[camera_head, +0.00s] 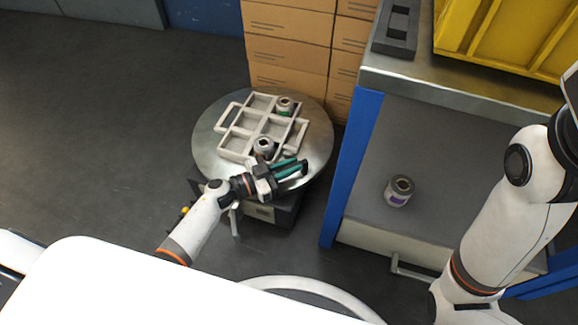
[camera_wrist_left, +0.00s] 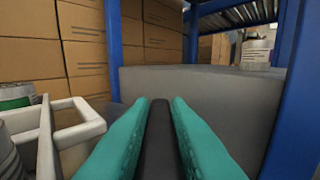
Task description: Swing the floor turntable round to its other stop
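The floor turntable (camera_head: 207,132) is a round grey metal disc on a dark base (camera_head: 272,212), in the middle of the head view. A pale compartment tray (camera_head: 236,143) lies on it, holding a can with a green band (camera_head: 285,105) and another can (camera_head: 264,146). My left gripper (camera_head: 296,168) is at the disc's front right edge. Its teal fingers lie close along both sides of a dark bar (camera_wrist_left: 160,135), which looks like the turntable's handle; I see no clear gap. My right arm shows at the right, but its gripper is out of view.
Stacked cardboard boxes (camera_head: 288,50) stand close behind the disc. A blue-framed bench (camera_head: 352,170) stands right of it, with a can (camera_head: 398,190) on its lower shelf and a yellow crate (camera_head: 510,35) on top. Floor to the left is clear.

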